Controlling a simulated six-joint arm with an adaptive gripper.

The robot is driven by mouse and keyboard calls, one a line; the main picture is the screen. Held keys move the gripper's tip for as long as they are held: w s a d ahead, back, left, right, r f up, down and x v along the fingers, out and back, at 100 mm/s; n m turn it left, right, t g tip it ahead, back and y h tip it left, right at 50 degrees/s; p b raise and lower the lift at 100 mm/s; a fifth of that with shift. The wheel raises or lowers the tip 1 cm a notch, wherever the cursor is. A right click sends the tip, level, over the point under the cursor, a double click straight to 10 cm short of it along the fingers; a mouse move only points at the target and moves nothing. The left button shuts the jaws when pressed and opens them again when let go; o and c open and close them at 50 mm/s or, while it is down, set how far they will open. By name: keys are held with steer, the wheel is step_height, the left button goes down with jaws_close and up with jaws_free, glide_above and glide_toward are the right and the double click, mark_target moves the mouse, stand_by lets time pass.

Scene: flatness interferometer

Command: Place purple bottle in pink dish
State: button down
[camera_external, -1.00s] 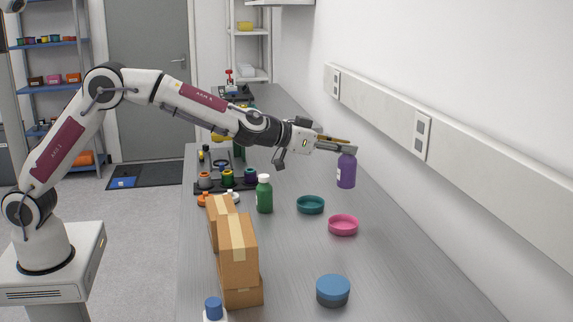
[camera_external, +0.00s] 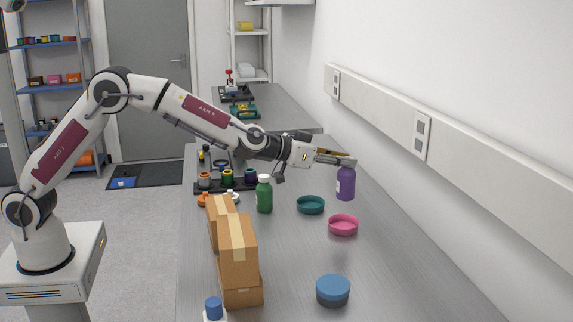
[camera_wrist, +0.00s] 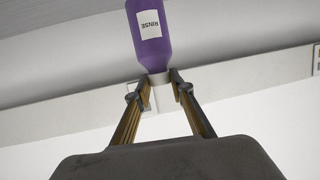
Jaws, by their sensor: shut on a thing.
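The purple bottle (camera_external: 346,184) has a white label reading RINSE in the wrist view (camera_wrist: 150,32). My gripper (camera_external: 346,160) is shut on the bottle's pale cap, with one finger on each side of it in the wrist view (camera_wrist: 160,80). The bottle hangs upright below my fingertips in the outside view. The pink dish (camera_external: 343,231) is a shallow round dish on the grey bench. In that view it appears just below the bottle's base, with a gap between them. The dish is not in the wrist view.
A teal dish (camera_external: 311,205) sits left of the pink dish. A green bottle (camera_external: 265,195) and stacked cardboard boxes (camera_external: 238,262) stand further left. A blue round container (camera_external: 333,291) is at the front. The wall with sockets (camera_external: 422,135) runs along the right.

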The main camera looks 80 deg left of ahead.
mark_target(338, 190)
steer(key=shift+f, duration=2.75)
steer(key=shift+f, duration=0.1)
steer(key=shift+f, duration=1.75)
steer(key=shift+f, duration=0.1)
steer(key=c, duration=1.8)
jaws_free()
steer(key=shift+f, duration=0.1)
steer(key=shift+o, duration=0.2)
steer(key=shift+r, duration=0.2)
steer(key=v, duration=1.2)
